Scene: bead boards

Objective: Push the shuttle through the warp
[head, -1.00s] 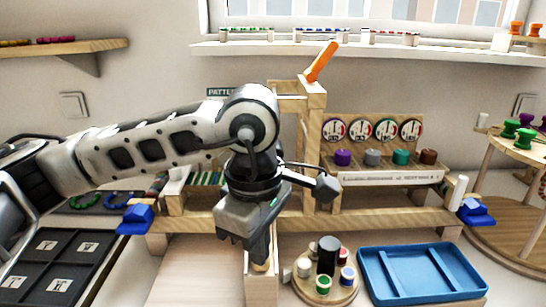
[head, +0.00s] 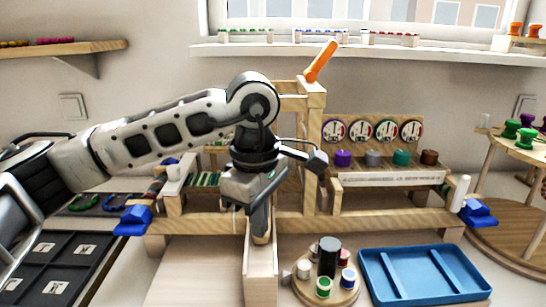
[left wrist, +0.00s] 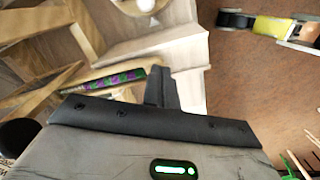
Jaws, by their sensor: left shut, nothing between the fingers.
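My left gripper (head: 259,222) is shut and points down at the near side of the wooden loom (head: 390,222), above a pale wooden trough (head: 261,280). A small wooden piece, perhaps the end of the shuttle (head: 262,239), shows just under the fingertips; I cannot tell whether they touch. The rest of the shuttle is hidden. Striped green and white threads (head: 206,179), apparently the warp, show left of the gripper. In the left wrist view, the dark closed fingers (left wrist: 161,88) stand against pale wood, with a green and purple band (left wrist: 118,80) to their left. My right gripper is not in view.
A round tray (head: 325,290) with pegs and a blue tray (head: 385,285) stand right of the trough. An upright post with an orange lever (head: 320,62) rises behind the gripper. Blue clamps (head: 137,218) sit at the loom's ends. A dark compartment tray (head: 60,262) lies at left.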

